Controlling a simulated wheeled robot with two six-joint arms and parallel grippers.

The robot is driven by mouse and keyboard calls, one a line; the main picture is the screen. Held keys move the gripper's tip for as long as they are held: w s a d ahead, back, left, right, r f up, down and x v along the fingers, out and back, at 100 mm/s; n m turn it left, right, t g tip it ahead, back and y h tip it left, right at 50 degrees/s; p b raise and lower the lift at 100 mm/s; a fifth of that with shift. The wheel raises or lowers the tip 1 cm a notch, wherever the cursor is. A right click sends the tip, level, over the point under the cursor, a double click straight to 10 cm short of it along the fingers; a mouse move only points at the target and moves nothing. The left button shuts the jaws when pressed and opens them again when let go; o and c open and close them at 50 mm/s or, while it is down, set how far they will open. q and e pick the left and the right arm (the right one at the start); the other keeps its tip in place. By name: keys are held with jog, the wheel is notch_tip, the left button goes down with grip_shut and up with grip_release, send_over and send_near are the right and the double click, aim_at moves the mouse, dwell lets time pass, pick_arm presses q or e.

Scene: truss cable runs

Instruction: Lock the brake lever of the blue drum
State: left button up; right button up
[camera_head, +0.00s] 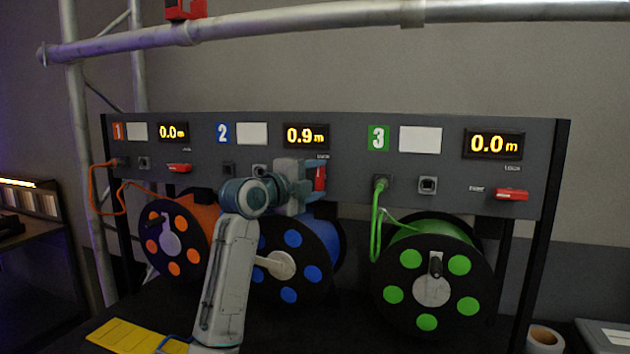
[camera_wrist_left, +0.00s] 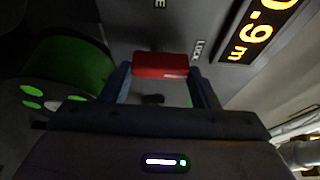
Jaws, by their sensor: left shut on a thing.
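The blue drum (camera_head: 332,240) hangs under panel section 2, partly hidden by my left arm. Its red brake lever (camera_head: 320,178) stands upright, just under the LOCK mark on the panel. My left gripper (camera_head: 311,183) is at this lever and shut on it. In the left wrist view the red lever (camera_wrist_left: 160,65) sits between the two fingers (camera_wrist_left: 158,84), with the LOCK lettering beside it. My right gripper is not in view.
The display (camera_head: 306,136) above reads 0.9 m. The orange drum (camera_head: 201,222) and green drum (camera_head: 447,229) hang on either side; their red levers (camera_head: 179,168) (camera_head: 511,194) lie sideways. A green cable (camera_head: 376,220) hangs from the panel. A yellow plate (camera_head: 125,337) lies front left.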

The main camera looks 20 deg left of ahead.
pick_arm(q)
jog(key=o, duration=0.9)
jog(key=shift+o, duration=0.4)
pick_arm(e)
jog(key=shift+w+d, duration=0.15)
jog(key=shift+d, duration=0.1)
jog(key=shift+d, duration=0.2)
pick_arm(q)
jog(key=v, duration=0.1)
jog(key=b+v, duration=0.1)
jog(key=v, duration=0.1)
jog(key=shift+s+a+f, duration=0.15)
jog(key=shift+s+f, duration=0.05)
jog(key=shift+s, duration=0.05)
jog(key=b, duration=0.2)
send_near(319, 181)
jog(key=shift+r+v, duration=0.25)
jog(key=shift+v, duration=0.8)
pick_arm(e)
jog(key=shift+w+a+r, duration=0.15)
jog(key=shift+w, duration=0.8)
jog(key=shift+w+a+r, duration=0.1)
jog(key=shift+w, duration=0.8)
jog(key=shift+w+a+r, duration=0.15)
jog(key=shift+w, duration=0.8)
